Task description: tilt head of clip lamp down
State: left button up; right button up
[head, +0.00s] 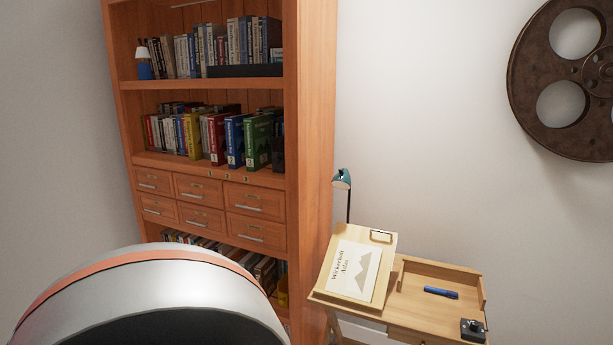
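The clip lamp has a small teal head (342,179) on a thin dark stem (348,206). It stands behind the slanted board (331,262) of the small wooden desk, to the right of the bookcase. The lamp head appears to face to the right and somewhat down; its exact tilt is too small to tell. The stem's lower end is hidden behind the board. Neither of my grippers is in view.
A tall wooden bookcase (309,150) stands left of the desk. A printed sheet (355,271) lies on the slanted board. The desk's tray (415,302) holds a blue object (441,293) and a small black device (473,330). A large film reel (527,95) hangs on the wall.

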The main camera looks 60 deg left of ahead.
aim_at(342, 181)
jog(key=u, duration=1.8)
